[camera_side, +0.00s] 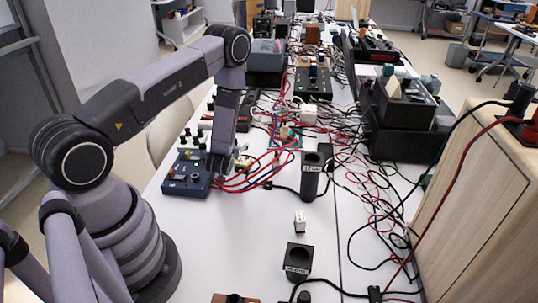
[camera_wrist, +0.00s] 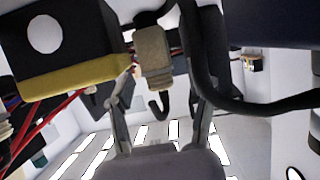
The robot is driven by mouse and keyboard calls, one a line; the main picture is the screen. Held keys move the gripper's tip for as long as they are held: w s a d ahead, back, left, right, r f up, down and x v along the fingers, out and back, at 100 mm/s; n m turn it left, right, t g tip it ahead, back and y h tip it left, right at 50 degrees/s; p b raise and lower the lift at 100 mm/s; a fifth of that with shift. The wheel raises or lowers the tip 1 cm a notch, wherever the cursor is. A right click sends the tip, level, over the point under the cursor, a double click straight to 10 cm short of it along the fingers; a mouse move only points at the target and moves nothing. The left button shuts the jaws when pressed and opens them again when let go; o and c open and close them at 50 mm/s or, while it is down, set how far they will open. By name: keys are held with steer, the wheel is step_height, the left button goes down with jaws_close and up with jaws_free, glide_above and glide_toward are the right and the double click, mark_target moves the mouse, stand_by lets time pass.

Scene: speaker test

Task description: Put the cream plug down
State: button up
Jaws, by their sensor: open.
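In the wrist view, the cream plug (camera_wrist: 153,55) shows between and just beyond my fingertips, with a dark hooked lead at its lower end. My gripper (camera_wrist: 162,98) is open, with one grey finger on each side of the plug's lower end and a visible gap between them. In the side view, my gripper (camera_side: 221,168) points down beside the blue box with knobs (camera_side: 187,178). A small cream piece (camera_side: 243,162) shows just right of it, but I cannot tell whether it is the same plug. What lies directly under my gripper is partly hidden.
Red and black cables (camera_side: 262,181) tangle right of my gripper. A dark cylinder (camera_side: 311,178), a small white block (camera_side: 300,222) and a dark square block (camera_side: 297,260) stand on the table. A yellow-and-black box (camera_wrist: 75,75) and thick black cable (camera_wrist: 200,75) are close in the wrist view.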

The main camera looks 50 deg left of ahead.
steer(key=shift+w+a+f, duration=0.1)
jaws_close()
stand_by(0.3)
